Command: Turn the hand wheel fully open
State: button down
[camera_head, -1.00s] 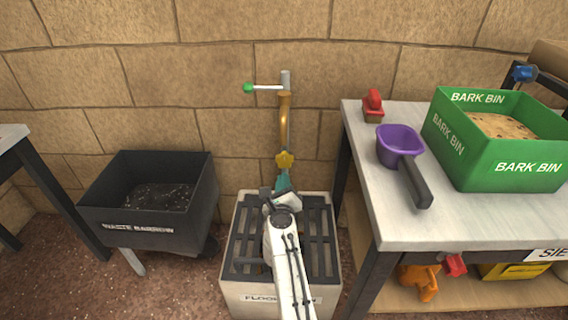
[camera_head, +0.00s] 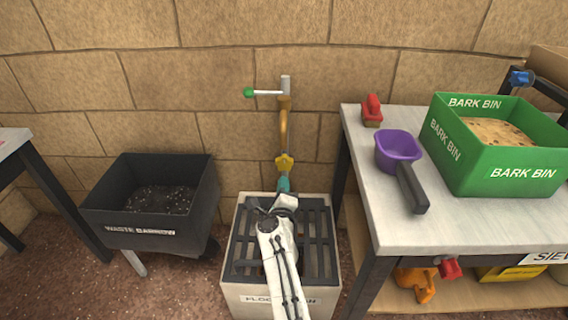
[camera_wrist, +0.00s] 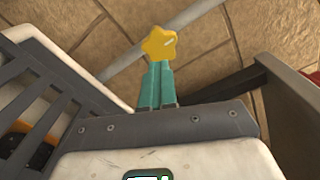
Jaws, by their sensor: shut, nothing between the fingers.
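The hand wheel is a small yellow star-shaped knob (camera_head: 285,163) low on the brass pipe (camera_head: 284,130) at the wall. It also shows in the wrist view (camera_wrist: 159,43), at the fingertips. My gripper (camera_head: 284,184) has teal fingers and is just below the wheel, above the floor drain. In the wrist view the fingers (camera_wrist: 159,66) are together with nothing between them, and their tips meet the wheel's lower edge in the picture. I cannot tell whether they touch it. The wheel's angle of opening cannot be read.
A white lever with a green ball (camera_head: 249,92) sticks out left at the pipe's top. A slatted floor drain (camera_head: 240,225) stands below. A black waste barrow (camera_head: 150,240) is on the left. A table (camera_head: 430,225) on the right holds a purple scoop (camera_head: 399,147) and green bark bin (camera_head: 510,178).

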jog(key=n+p, duration=0.2)
jog(key=n, duration=1.7)
jog(key=shift+p, duration=0.35)
jog(key=shift+c, duration=1.4)
grip_release()
jog(key=shift+s+p, duration=2)
jog(key=shift+p, duration=0.1)
